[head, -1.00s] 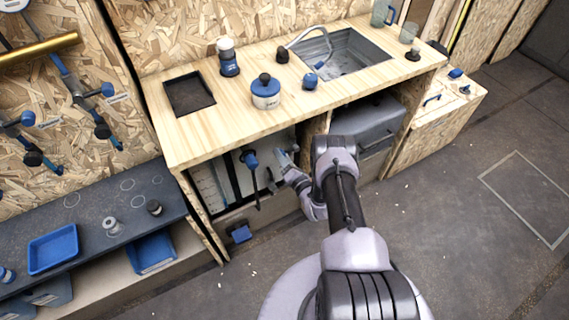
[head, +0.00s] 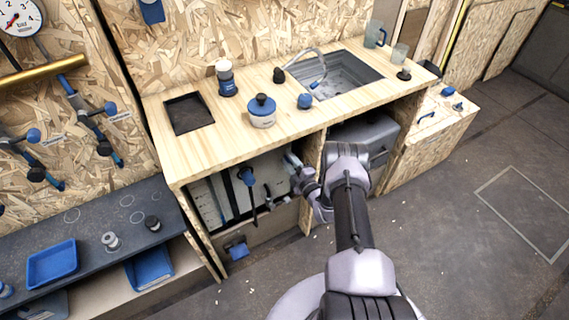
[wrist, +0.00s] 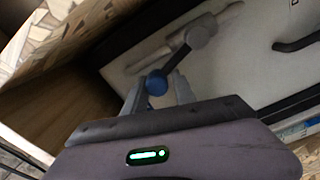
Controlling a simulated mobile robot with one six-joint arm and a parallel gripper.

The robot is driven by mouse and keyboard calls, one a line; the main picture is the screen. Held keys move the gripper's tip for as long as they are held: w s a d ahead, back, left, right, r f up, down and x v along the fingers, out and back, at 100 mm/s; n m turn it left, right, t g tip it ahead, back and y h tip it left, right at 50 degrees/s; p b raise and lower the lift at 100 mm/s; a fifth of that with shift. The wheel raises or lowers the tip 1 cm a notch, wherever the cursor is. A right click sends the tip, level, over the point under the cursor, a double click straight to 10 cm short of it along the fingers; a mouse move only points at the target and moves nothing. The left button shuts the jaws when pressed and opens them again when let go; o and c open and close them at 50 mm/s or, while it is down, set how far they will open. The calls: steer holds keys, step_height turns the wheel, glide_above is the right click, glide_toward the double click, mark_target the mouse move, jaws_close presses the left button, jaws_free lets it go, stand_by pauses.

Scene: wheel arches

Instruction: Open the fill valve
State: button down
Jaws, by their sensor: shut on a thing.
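In the wrist view, a valve lever (wrist: 176,58) with a dark arm runs from a grey round hub on a pale panel down to a blue ball knob (wrist: 157,83). My gripper (wrist: 158,90) has a finger on each side of this knob and is shut on it. In the head view, my gripper (head: 292,162) reaches into the open bay under the wooden counter. It and my wrist hide most of the lever there. No label naming the valve is readable.
Left of my gripper in the bay is another blue-knobbed handle (head: 247,176) with a dark hanging rod. The wooden counter (head: 215,148) overhangs the bay, and an upright divider (head: 311,178) stands close to my gripper's right. The floor at right is clear.

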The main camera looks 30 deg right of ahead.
steer(key=shift+d+r+m+b, duration=0.1)
steer(key=shift+d+m+b, duration=0.2)
steer(key=shift+d+m, duration=0.6)
steer(key=shift+d+r+m+b, duration=0.1)
steer(key=shift+d+m+b, duration=0.3)
steer(key=shift+m, duration=0.8)
steer(key=shift+s+d+f, duration=0.1)
steer(key=shift+d, duration=0.05)
steer(key=c, duration=1.4)
jaws_free()
steer(key=o, duration=0.4)
steer(key=shift+d, duration=0.15)
steer(key=s+p, duration=0.5)
steer(key=s, duration=1.2)
steer(key=shift+s+d, duration=0.2)
